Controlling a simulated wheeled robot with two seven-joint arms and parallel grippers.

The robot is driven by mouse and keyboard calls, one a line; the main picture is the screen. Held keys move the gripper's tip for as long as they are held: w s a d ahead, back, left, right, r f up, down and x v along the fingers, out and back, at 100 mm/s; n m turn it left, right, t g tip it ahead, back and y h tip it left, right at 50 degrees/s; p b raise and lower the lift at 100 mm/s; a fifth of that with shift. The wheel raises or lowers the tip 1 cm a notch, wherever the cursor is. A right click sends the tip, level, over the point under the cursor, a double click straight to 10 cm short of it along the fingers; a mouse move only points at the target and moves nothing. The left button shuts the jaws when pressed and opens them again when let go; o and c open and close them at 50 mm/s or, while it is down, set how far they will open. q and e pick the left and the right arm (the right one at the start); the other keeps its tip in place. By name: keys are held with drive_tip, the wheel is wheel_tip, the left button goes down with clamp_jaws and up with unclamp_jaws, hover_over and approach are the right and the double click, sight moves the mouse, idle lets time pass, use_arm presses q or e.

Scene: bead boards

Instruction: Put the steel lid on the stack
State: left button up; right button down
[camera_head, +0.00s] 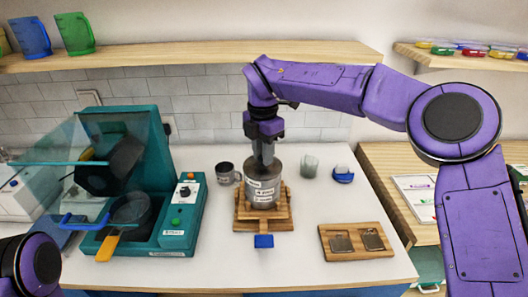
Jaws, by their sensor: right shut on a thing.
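The stack (264,191) is a grey steel cylinder with pale labels, upright on a stepped wooden base (263,224) in the middle of the counter. My right gripper (264,158) points straight down at its top and is shut on what appears to be the steel lid, at the top of the cylinder. The lid's outline merges with the grey cylinder, so I cannot tell whether it is fully seated. Only a purple part of my left arm shows at the lower left; its gripper is out of view.
A teal machine (140,190) with a clear raised cover stands at left. A dark mug (226,174), a greenish glass (310,166) and a blue-white item (343,174) flank the stack. A wooden board (355,251) with two metal plates lies front right. A blue block (264,241) is in front.

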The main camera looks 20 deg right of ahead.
drive_tip(key=shift+f, duration=0.15)
drive_tip(key=c, duration=0.8)
unclamp_jaws()
wheel_tip(320, 180, up, 10)
drive_tip(key=shift+r, duration=0.25)
